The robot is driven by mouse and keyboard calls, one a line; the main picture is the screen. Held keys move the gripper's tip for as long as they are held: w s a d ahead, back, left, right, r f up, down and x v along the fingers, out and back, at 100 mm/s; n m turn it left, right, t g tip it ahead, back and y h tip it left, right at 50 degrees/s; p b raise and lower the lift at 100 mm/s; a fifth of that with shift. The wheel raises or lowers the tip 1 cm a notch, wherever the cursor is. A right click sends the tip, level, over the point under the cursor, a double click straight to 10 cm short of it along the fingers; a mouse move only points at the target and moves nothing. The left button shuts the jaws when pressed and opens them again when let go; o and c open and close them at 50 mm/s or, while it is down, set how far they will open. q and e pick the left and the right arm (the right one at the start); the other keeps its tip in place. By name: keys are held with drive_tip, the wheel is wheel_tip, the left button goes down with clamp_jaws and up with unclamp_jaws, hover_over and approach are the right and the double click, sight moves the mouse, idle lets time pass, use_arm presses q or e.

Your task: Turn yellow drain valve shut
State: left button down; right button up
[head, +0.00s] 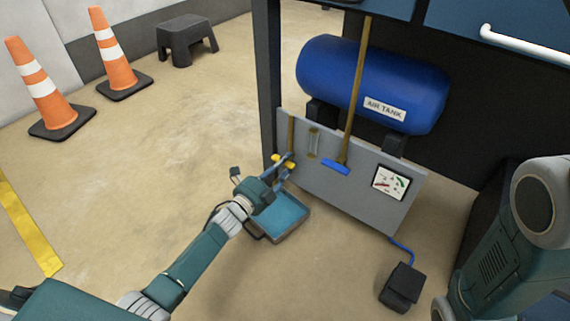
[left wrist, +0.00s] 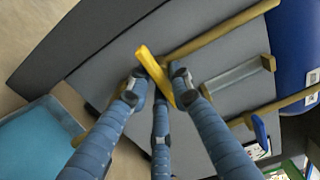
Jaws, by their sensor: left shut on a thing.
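The yellow drain valve (head: 283,161) is a flat yellow handle on a short brass pipe (head: 291,133), at the left end of a grey panel. In the left wrist view the yellow handle (left wrist: 154,72) lies slantwise across the pipe. My left gripper (head: 283,168) is at the valve, with its blue segmented fingers shut on the handle. In the left wrist view the left gripper (left wrist: 160,85) has fingers on both sides of the handle. The fingers hide part of the handle in the head view. My right gripper is out of view.
A blue-lined tray (head: 290,228) lies on the floor below the valve. The grey panel (head: 365,206) carries a sight glass (head: 313,142), a blue handle (head: 336,167) on a long brass pipe and a gauge (head: 391,182). A blue air tank (head: 365,80) sits behind. A black pedal (head: 401,287) stands right.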

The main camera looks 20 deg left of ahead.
use_arm(q)
drive_tip(key=shift+s+d+f, duration=0.1)
drive_tip(key=shift+f, duration=0.05)
drive_tip(key=c, duration=1.7)
unclamp_jaws()
drive_tip(key=v, duration=1.2)
